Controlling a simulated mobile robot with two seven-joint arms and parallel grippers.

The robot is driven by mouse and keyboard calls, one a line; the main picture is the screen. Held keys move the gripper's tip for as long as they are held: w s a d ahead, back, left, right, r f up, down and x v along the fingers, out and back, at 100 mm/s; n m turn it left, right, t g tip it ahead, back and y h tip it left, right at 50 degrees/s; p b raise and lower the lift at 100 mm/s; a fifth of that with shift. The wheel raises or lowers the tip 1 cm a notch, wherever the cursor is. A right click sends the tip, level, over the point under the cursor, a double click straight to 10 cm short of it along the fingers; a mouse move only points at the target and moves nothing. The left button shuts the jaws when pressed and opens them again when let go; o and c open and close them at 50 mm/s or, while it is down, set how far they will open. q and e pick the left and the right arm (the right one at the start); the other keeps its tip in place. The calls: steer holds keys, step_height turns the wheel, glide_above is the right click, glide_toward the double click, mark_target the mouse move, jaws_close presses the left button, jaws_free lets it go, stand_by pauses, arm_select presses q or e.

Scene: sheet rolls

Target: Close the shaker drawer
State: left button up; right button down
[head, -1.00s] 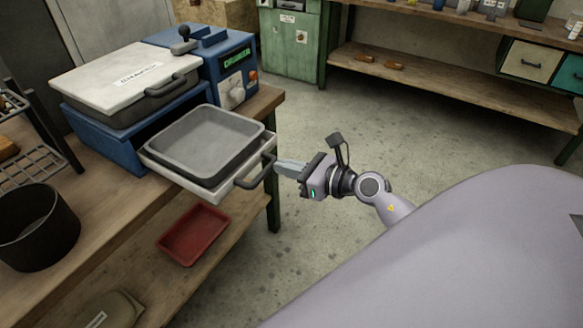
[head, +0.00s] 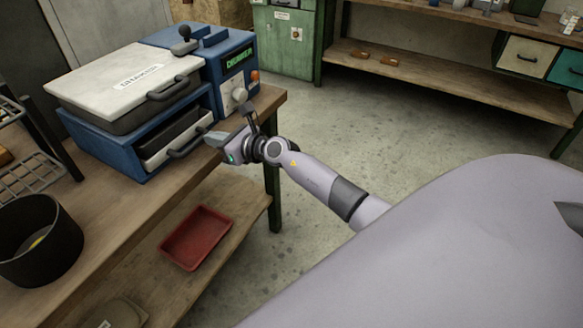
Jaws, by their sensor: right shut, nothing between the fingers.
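The shaker (head: 130,163) is a blue box with a white lid on the wooden bench at the left. Its drawer (head: 160,159) has a white front and a dark handle, and now sits mostly inside the blue housing. A dark tray shows in the gap above the drawer front. My right gripper (head: 216,140) is shut and empty, with its fingertips at the right end of the drawer front, close to the handle. I cannot tell whether they touch it. My left gripper is not in view.
A blue control unit (head: 228,62) with knobs stands behind the shaker. A black bucket (head: 38,262) and a wire rack (head: 28,180) are at the left. A red tray (head: 196,238) lies on the lower shelf. The floor to the right is clear.

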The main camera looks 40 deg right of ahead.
steer(key=shift+w+a, duration=0.3)
steer(key=shift+w, duration=0.35)
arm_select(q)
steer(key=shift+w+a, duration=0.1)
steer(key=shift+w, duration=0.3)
arm_select(e)
steer(key=shift+r, duration=0.2)
steer(key=shift+w+r, duration=0.1)
steer(key=shift+r, duration=0.05)
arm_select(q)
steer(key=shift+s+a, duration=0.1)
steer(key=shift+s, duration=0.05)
